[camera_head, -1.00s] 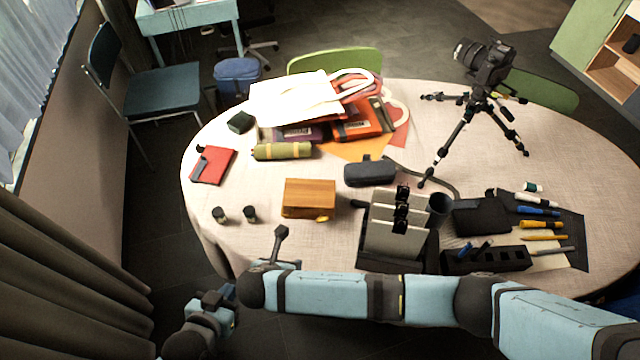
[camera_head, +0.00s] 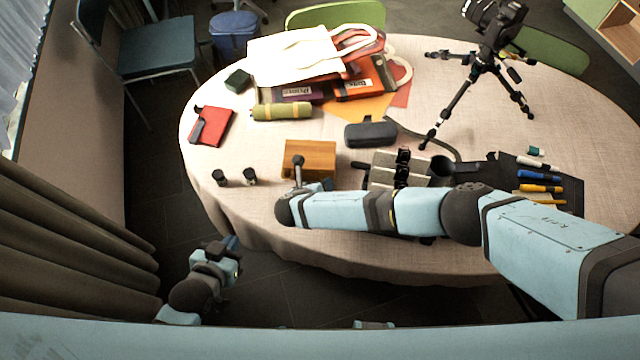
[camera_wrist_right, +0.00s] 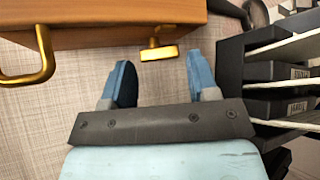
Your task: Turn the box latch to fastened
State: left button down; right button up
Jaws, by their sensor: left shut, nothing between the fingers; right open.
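The wooden box (camera_head: 310,158) stands near the table's front edge, left of centre. In the right wrist view, its front (camera_wrist_right: 115,38) shows a brass latch (camera_wrist_right: 160,53) with a crosswise bar, and a brass handle (camera_wrist_right: 38,62) to the left. My right gripper (camera_wrist_right: 160,66) is open, its two blue fingers facing the box, the latch lying between and just beyond the tips. Nothing is between the fingers. In the head view my right wrist hides the latch. My left gripper (camera_head: 234,256) is shut and empty, off the table at the lower left.
A black file rack (camera_wrist_right: 255,90) stands close right of my right gripper. A camera tripod (camera_head: 475,90) stands at back right.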

jog(key=shift+w+d+f, duration=0.25)
jog(key=shift+w+f, duration=0.15)
jog(key=shift+w, duration=0.05)
jog(key=c, duration=0.6)
jog(key=shift+s+a+h, duration=0.1)
jog(key=shift+h, duration=0.3)
jog(key=shift+c, duration=0.2)
jog(key=shift+n, duration=0.3)
jog(key=o, duration=0.6)
jog(key=shift+o, duration=0.2)
